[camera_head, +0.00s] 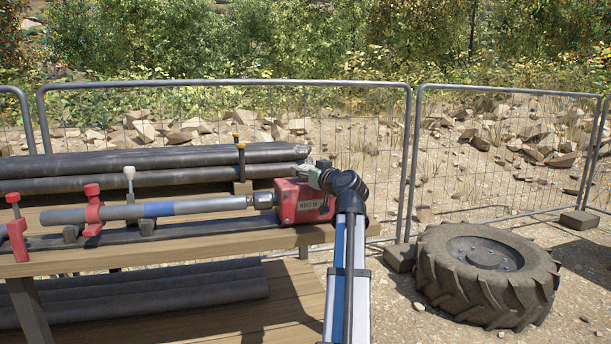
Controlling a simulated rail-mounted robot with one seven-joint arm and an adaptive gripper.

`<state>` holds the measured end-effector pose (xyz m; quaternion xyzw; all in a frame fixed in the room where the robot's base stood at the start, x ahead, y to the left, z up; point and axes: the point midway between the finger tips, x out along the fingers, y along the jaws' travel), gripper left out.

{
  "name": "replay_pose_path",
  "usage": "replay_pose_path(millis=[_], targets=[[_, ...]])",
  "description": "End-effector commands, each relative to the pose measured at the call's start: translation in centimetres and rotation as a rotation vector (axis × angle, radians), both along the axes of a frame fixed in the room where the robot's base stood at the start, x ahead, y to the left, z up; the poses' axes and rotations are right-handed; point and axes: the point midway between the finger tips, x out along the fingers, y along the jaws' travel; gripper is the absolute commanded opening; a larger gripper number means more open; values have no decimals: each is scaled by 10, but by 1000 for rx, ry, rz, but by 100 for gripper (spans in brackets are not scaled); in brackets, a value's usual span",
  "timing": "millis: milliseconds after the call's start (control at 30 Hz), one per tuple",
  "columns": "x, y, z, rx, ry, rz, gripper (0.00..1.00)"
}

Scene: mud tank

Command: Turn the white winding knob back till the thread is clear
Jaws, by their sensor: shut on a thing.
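A red box (291,207) with a label on its front stands at the right end of the bench. A grey rod (195,206) with a blue band lies level and runs into the box's left side. My gripper (318,175) is at the box's upper right corner and is shut there. The white winding knob is hidden at the fingers, so its shape and turn cannot be seen. The thread is too small to make out where the rod meets the box.
Red clamps (93,210) and a white-topped handle (129,182) stand along the rod. Dark pipes (150,165) lie behind it and more lie on the shelf below. A mesh fence (400,120) runs behind. A large tyre (485,275) lies on the ground at right.

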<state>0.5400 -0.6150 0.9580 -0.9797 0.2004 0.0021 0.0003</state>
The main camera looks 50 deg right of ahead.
Motion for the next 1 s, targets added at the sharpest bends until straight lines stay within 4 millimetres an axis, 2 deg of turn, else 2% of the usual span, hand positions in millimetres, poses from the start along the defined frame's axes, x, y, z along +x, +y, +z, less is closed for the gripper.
replay_pose_path(millis=[400,433,500,833,1000], targets=[[-3,1,1,-2,-2,2,20],[-3,1,1,-2,-2,2,62],[-2,1,1,-2,-2,2,82],[-2,1,1,-1,-2,3,82],[-13,6,0,-1,-2,2,82]])
